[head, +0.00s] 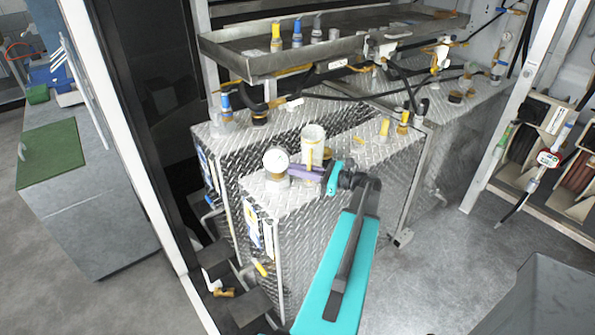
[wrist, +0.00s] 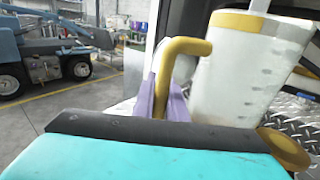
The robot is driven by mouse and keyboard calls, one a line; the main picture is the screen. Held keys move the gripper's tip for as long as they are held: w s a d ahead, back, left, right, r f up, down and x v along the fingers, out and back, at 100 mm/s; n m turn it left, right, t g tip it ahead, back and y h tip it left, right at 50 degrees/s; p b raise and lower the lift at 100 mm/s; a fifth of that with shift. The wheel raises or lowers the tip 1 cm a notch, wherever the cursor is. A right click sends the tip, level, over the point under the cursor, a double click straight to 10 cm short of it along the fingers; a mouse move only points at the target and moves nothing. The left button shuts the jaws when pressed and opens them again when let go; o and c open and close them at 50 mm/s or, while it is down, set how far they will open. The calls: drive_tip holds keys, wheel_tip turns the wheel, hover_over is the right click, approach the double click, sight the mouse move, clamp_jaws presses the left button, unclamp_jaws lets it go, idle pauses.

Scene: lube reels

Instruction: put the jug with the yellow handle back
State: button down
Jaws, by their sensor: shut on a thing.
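The jug (head: 314,134) is white and upright, with a yellow handle. It stands out over the diamond-plate tank tops, just right of a round gauge. My gripper (head: 304,173) has purple fingers and is shut on the yellow handle. In the wrist view the jug (wrist: 245,70) shows large at the right, with scale marks and a yellow band near its top. Its handle (wrist: 183,47) curves down beside a purple finger. The dark and teal gripper body hides the handle's lower part. I cannot tell whether the jug's base touches the tank top.
A round gauge (head: 276,160) stands close left of the jug. A metal drip tray (head: 225,62) with coloured nozzles is above and behind. Hoses hang below it. Yellow fittings (head: 403,122) stand to the right. A yellow-brown cap (wrist: 285,150) is close by in the wrist view.

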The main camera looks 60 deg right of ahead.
drive_tip(key=shift+f, duration=0.5)
drive_tip(key=c, duration=1.8)
unclamp_jaws()
drive_tip(key=shift+o, duration=0.2)
drive_tip(key=b+v, duration=0.3)
drive_tip(key=v, duration=0.9)
drive_tip(key=shift+b, duration=0.35)
drive_tip(key=shift+s, duration=0.1)
